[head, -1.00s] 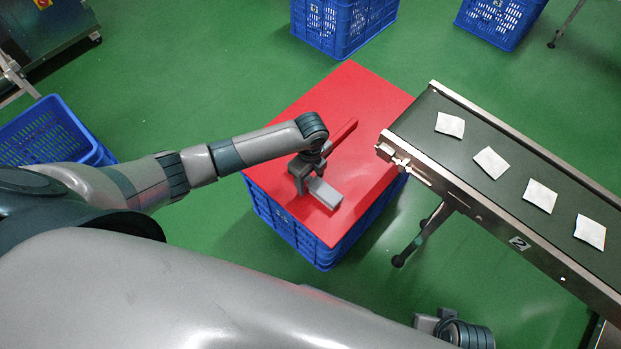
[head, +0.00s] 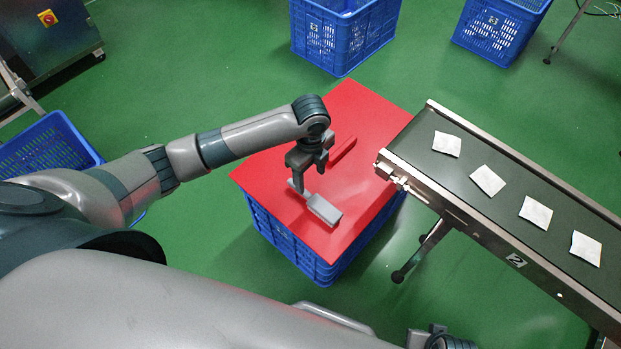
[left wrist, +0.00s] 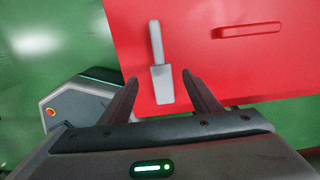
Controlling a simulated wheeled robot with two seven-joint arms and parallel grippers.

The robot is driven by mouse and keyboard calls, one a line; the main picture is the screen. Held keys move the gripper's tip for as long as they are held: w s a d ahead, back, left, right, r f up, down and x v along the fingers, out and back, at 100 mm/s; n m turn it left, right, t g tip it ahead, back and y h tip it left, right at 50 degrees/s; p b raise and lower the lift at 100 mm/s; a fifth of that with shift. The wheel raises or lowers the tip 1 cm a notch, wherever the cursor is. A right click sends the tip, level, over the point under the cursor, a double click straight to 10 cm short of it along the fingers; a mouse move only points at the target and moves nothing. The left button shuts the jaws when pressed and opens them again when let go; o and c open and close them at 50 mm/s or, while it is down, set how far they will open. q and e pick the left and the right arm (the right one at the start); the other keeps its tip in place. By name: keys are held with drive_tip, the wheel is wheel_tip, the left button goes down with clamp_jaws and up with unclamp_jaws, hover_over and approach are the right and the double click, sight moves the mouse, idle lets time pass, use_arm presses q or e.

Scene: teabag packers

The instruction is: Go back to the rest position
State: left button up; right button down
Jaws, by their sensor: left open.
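My left gripper (head: 300,186) is over the red board (head: 362,104) in the head view, pointing down with its fingers open. A flat grey scraper-like tool (head: 323,209) lies on the board just beyond the fingers. The left wrist view shows this tool (left wrist: 162,84) lying between and ahead of the two spread fingertips (left wrist: 161,82), with nothing gripped. Whether the fingers clear the tool by much is hard to tell. Part of my right arm shows at the bottom edge of the head view; its fingers are out of sight.
A red bar (head: 343,151) lies on the board, which covers a blue crate (head: 290,235). A conveyor (head: 470,212) with several white teabags (head: 487,180) stands at the right. More blue crates (head: 345,40) stand at the back and left. Green floor is clear between them.

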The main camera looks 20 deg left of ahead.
drive_tip(key=shift+r, duration=0.1)
idle(0.7)
use_arm(q)
drive_tip(key=s+d+f+n+t+h, duration=0.25)
drive_tip(key=s+d+n, duration=0.5)
drive_tip(key=s, duration=0.45)
drive_tip(key=s+a+r+n+t+y, duration=0.1)
drive_tip(key=s+a+r+n+y, duration=0.15)
drive_tip(key=s+a+n, duration=1)
use_arm(e)
wheel_tip(320, 180, up, 15)
drive_tip(key=d, duration=0.1)
use_arm(q)
drive_tip(key=d+f+t+p, duration=0.1)
drive_tip(key=f+p, duration=0.3)
drive_tip(key=f, duration=0.8)
drive_tip(key=d+f+t+h+p, duration=0.1)
drive_tip(key=d+f+p, duration=0.3)
drive_tip(key=f, duration=0.8)
drive_tip(key=shift+d+f, duration=0.15)
drive_tip(key=shift+f, duration=0.25)
use_arm(e)
drive_tip(key=a+f+t, duration=0.2)
drive_tip(key=a+f, duration=0.1)
drive_tip(key=f, duration=2.2)
drive_tip(key=shift+w+a+f+t+y, duration=0.2)
drive_tip(key=shift+w+f+t+y, duration=0.1)
drive_tip(key=shift+w+y, duration=0.1)
